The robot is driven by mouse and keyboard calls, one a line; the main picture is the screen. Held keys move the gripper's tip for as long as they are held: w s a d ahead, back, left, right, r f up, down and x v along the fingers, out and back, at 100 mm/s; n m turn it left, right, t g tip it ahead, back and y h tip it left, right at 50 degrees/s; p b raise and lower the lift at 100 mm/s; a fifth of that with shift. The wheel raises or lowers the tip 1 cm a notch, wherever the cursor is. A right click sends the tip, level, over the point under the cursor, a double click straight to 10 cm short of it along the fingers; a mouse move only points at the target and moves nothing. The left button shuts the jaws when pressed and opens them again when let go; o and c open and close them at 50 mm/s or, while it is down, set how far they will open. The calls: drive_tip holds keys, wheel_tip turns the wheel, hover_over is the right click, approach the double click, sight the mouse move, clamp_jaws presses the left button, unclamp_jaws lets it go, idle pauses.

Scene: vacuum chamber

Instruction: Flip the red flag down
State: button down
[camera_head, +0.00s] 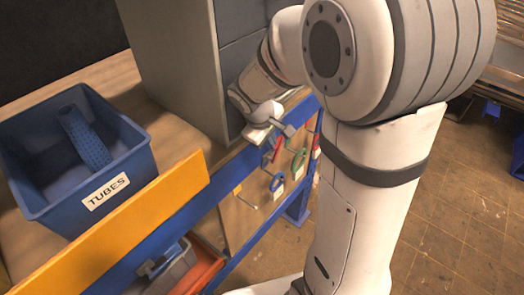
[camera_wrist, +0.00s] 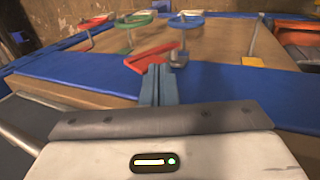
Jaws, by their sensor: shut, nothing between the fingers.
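The red flag (camera_wrist: 150,54) is a flat, angled red piece in the wrist view, just beyond my fingertips, beside a grey post. A small red piece, likely the same flag, shows in the head view (camera_head: 277,149) on the front panel below the blue edge. My gripper (camera_wrist: 158,70) is shut and empty, its two fingers together. Its tip lies very close to the flag's near end; I cannot tell whether they touch. In the head view my gripper (camera_head: 288,130) is over the blue table edge, just above the red piece.
A green wheel (camera_wrist: 126,21) and a blue wheel (camera_wrist: 186,20) stand on posts on the wooden panel. A blue tub labelled TUBES (camera_head: 130,145) with a blue tube sits on the table at left, behind an orange board (camera_head: 150,215). A grey cabinet (camera_head: 175,60) stands behind my arm.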

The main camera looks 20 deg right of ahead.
wheel_tip(320, 180, up, 22)
drive_tip(key=a, duration=0.1)
drive_tip(key=shift+s, duration=0.4)
drive_tip(key=shift+f, duration=0.1)
drive_tip(key=s+a+f+m+y, duration=0.1)
drive_tip(key=s+f+m+y, duration=0.2)
drive_tip(key=s+f+m, duration=0.4)
drive_tip(key=s+f, duration=0.6)
drive_tip(key=s, duration=0.4)
drive_tip(key=shift+s+f+t+y, duration=0.3)
drive_tip(key=shift+f, duration=0.1)
drive_tip(key=shift+s, duration=0.15)
